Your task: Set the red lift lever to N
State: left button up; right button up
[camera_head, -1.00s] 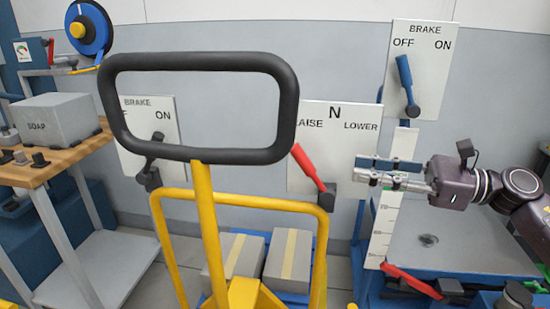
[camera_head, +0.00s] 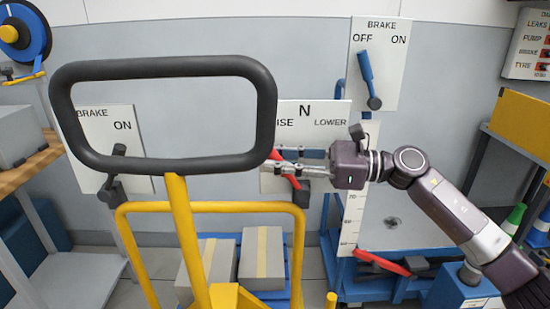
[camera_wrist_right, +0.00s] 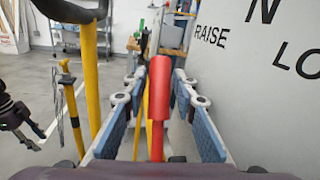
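The red lift lever (camera_head: 293,182) is on a white panel (camera_head: 330,108) marked RAISE, N and LOWER. It leans up and left from its dark pivot block (camera_head: 301,196), toward the RAISE side. My right gripper (camera_head: 284,162) is at the lever, in front of the panel. In the right wrist view the red lever grip (camera_wrist_right: 159,95) stands between the two blue-padded fingers (camera_wrist_right: 158,112). A gap shows on each side, so the gripper is open around it. A dark part at that view's left edge may be my left gripper; its state is unclear.
A black loop handle (camera_head: 262,115) on a yellow post stands close left of my right gripper. A blue brake lever (camera_head: 367,75) is above right, and a dark lever (camera_head: 115,165) is at left. Another red lever (camera_head: 382,262) sits low at right.

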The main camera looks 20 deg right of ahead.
jog(key=shift+c, duration=0.3)
grip_shut()
jog(key=shift+f, duration=0.1)
